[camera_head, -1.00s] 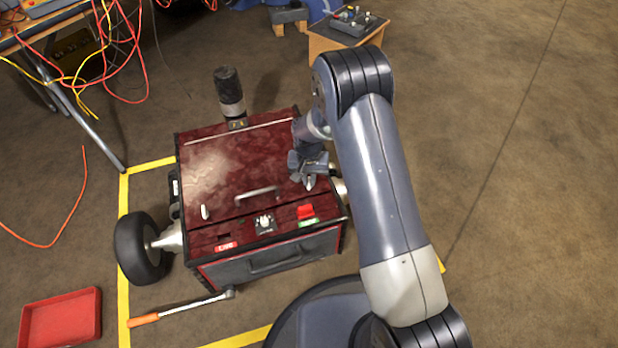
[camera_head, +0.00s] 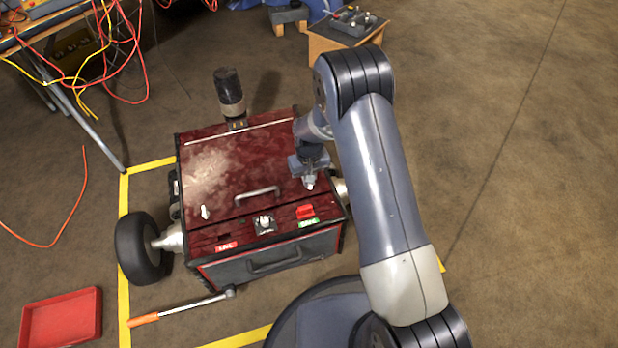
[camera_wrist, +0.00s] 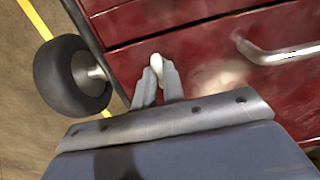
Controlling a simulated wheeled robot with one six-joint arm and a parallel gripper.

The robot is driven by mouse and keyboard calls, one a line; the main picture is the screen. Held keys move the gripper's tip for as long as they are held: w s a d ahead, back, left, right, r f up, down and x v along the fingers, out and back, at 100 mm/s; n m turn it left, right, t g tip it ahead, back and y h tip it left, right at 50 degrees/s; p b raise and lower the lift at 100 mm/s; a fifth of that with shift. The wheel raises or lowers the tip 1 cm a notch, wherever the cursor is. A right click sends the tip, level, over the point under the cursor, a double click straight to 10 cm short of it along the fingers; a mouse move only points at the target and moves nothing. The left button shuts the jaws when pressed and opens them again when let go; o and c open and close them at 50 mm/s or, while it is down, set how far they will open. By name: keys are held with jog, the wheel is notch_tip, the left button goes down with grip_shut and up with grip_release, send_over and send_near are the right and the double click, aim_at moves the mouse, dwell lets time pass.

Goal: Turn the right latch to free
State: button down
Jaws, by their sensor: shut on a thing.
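The right latch (camera_wrist: 156,64) is a small pale lever on the dark red lid of the box (camera_head: 240,160), near its right edge. In the wrist view my gripper (camera_wrist: 157,76) is shut on the latch, one finger on each side. In the head view my gripper (camera_head: 309,179) points down at the lid's right front, and its fingers mostly hide the latch. The latch's exact angle is hard to tell. The matching left latch (camera_head: 205,212) stands pale on the lid's left side, apart from my gripper.
A lid handle (camera_head: 257,192) lies between the latches. The front strip has a knob (camera_head: 264,222), a red switch (camera_head: 305,211) and a LIVE label (camera_head: 226,246). A wheel (camera_head: 140,248) sits left, a wrench (camera_head: 185,308) in front, and a red tray (camera_head: 60,318) at lower left.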

jog(key=c, duration=1.5)
grip_release()
notch_tip(320, 180, up, 11)
jog(key=p, duration=0.3)
jog(key=shift+f, duration=0.15)
notch_tip(320, 180, down, 11)
jog(key=b, duration=0.3)
jog(key=shift+f, duration=0.15)
jog(key=shift+r, duration=0.25)
jog(key=shift+m, duration=0.7)
